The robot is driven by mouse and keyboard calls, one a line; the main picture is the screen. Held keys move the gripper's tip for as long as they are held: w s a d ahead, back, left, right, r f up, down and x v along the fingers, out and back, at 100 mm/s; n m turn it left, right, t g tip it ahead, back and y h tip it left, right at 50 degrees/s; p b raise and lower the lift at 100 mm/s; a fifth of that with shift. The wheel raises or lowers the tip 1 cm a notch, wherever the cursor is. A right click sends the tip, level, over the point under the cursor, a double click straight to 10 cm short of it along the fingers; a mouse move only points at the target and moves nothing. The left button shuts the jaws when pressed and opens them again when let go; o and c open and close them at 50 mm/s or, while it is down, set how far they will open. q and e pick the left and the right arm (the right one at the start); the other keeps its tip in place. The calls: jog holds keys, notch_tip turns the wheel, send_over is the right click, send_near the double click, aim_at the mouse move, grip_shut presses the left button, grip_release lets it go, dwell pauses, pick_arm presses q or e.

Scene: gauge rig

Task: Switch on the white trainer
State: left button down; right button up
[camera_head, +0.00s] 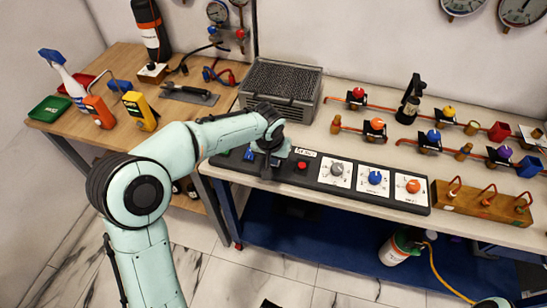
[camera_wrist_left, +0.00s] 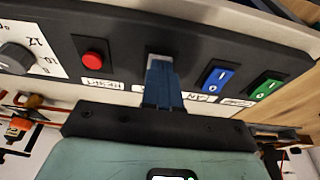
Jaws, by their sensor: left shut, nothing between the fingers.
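A long black control panel (camera_head: 385,193) lies along the front edge of the right bench. In the left wrist view the panel (camera_wrist_left: 110,50) carries a blue rocker switch (camera_wrist_left: 216,79), a green rocker switch (camera_wrist_left: 265,89) and a red button (camera_wrist_left: 94,58). Between the red button and the blue rocker is a pale piece (camera_wrist_left: 158,57), mostly hidden by my fingers; I cannot tell how its switch is set. My left gripper (camera_head: 265,160) is shut and empty, its fingertips (camera_wrist_left: 161,66) at this pale piece. Contact is unclear. My right gripper is out of view.
Three dials, grey (camera_head: 336,169), blue (camera_head: 375,178) and orange (camera_head: 413,187), sit right of the red button. A grey mesh-topped box (camera_head: 281,82) stands behind the panel. A wooden block with copper hooks (camera_head: 482,202) is at the right. Tools lie on the left bench (camera_head: 195,115).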

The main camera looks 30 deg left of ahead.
pick_arm(q)
jog(key=shift+w+r+p, duration=0.25)
jog(key=shift+r+p, duration=0.05)
jog(key=shift+r, duration=0.05)
jog(key=shift+w+a, duration=0.15)
jog(key=shift+w, duration=0.2)
jog(key=shift+s, duration=0.1)
jog(key=shift+r+p, duration=0.3)
jog(key=shift+p, duration=0.1)
jog(key=p+v, duration=0.1)
jog(key=v, duration=0.2)
jog(key=p+v, duration=0.1)
jog(key=v, duration=0.1)
jog(key=shift+w+r+p, duration=0.1)
jog(key=shift+w+p, duration=0.25)
jog(key=s+r, duration=0.4)
jog(key=r, duration=0.3)
jog(key=shift+d+r, duration=0.15)
jog(key=shift+d, duration=0.3)
jog(key=shift+s, duration=0.1)
